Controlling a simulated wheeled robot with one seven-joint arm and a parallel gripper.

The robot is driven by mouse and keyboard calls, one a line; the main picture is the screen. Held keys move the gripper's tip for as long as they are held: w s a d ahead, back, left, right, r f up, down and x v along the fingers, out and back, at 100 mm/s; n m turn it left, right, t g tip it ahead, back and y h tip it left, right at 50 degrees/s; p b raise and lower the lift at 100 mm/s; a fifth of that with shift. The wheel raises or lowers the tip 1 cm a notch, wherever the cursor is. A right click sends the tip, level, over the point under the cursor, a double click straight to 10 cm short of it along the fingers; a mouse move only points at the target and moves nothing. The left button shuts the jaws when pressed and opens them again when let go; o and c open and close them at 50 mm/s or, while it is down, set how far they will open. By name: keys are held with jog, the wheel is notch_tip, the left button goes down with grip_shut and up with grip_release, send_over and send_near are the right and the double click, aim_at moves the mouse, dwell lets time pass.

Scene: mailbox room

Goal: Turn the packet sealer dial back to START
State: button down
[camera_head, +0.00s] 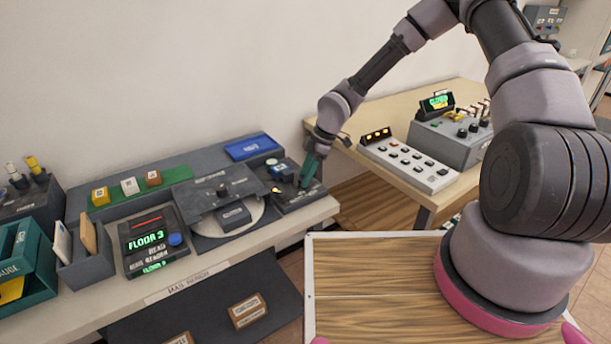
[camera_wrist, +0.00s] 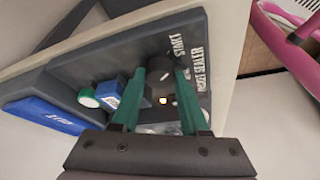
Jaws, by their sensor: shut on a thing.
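The packet sealer (camera_head: 283,194) is a dark box at the right end of the mail bench. In the wrist view, its dark top (camera_wrist: 100,62) carries white START and PACKET SEALER lettering near the right edge. Its dark round dial (camera_wrist: 160,68) sits between my green fingertips, below the START lettering, with a small pale mark showing. My gripper (camera_wrist: 160,76) is shut on the dial from above. In the head view, my gripper (camera_head: 308,172) stands over the sealer's right part and the dial is hard to make out.
A blue tray (camera_head: 250,147) lies behind the sealer. A blue block (camera_wrist: 107,92) and a green-rimmed white button (camera_wrist: 88,97) are beside the dial. A grey turntable station (camera_head: 222,195) stands left. A wooden table with a button panel (camera_head: 408,163) is close on the right.

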jog(key=shift+w+n+g, duration=0.1)
jog(key=shift+n+g, duration=0.3)
jog(key=shift+n, duration=0.6)
jog(key=shift+d, duration=0.1)
jog(key=c, duration=0.7)
grip_release()
jog(key=v, duration=1)
jog(key=shift+w+r, duration=0.1)
jog(key=shift+r, duration=0.25)
